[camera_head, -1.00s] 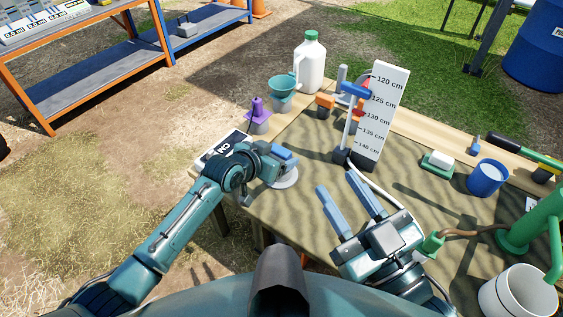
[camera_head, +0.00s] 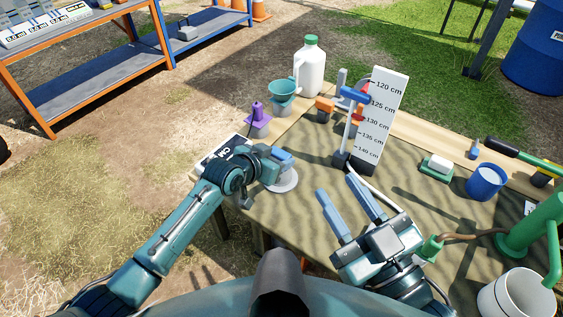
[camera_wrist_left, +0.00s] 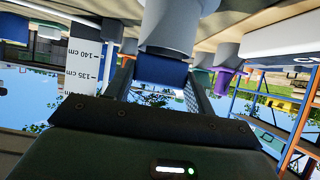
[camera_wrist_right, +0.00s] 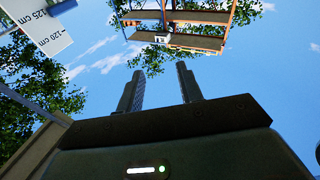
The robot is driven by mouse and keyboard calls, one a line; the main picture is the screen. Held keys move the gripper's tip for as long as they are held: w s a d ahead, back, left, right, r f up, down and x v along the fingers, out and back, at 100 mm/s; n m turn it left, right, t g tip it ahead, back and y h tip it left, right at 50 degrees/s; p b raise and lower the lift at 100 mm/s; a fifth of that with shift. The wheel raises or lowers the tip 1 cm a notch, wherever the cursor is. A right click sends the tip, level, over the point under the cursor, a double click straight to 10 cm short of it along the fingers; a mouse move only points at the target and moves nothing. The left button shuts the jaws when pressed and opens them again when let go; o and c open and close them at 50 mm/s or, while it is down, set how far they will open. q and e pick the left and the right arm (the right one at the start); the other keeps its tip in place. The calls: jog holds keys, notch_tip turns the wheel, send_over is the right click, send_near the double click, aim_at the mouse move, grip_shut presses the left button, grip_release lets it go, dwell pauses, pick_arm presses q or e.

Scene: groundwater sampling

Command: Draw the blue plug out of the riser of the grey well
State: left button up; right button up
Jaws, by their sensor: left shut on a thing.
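The blue plug (camera_wrist_left: 162,70) sits between the two fingers of my left gripper (camera_wrist_left: 158,82) in the left wrist view, which is upside down. My left gripper (camera_head: 281,156) is shut on it at the left front of the table. The pale grey riser (camera_wrist_left: 170,22) meets the plug end-on; how far the plug sits inside is hidden. In the head view a pale round base (camera_head: 286,181) shows under the left gripper, and the riser is mostly hidden there. My right gripper (camera_head: 334,186) is open and empty above the table's front, with fingers well apart.
A marked centimetre board (camera_head: 387,105) stands behind the right gripper. A purple-topped piece (camera_head: 258,113), teal funnel (camera_head: 283,89) and white jug (camera_head: 310,68) stand behind the left gripper. A blue cup (camera_head: 487,181), green pump (camera_head: 532,226) and white bucket (camera_head: 515,295) are at right.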

pick_arm(q)
jog(key=shift+r+p, duration=0.55)
jog(key=shift+r, duration=0.15)
jog(key=shift+r+p, duration=0.7)
jog(key=shift+p, duration=0.05)
jog(key=shift+r+p, duration=0.3)
jog(key=shift+p, duration=0.05)
jog(key=shift+r+p, duration=0.7)
jog(key=shift+p, duration=0.05)
jog(key=shift+r+p, duration=0.3)
jog(key=shift+p, duration=0.05)
jog(key=shift+r+p, duration=0.7)
jog(key=shift+p, duration=0.05)
pick_arm(e)
jog(key=d+g+h, duration=0.1)
jog(key=d+h, duration=0.1)
jog(key=shift+h, duration=0.3)
pick_arm(q)
jog(key=shift+r, duration=0.1)
pick_arm(e)
jog(key=shift+f+g, duration=0.25)
jog(key=shift+g, duration=0.05)
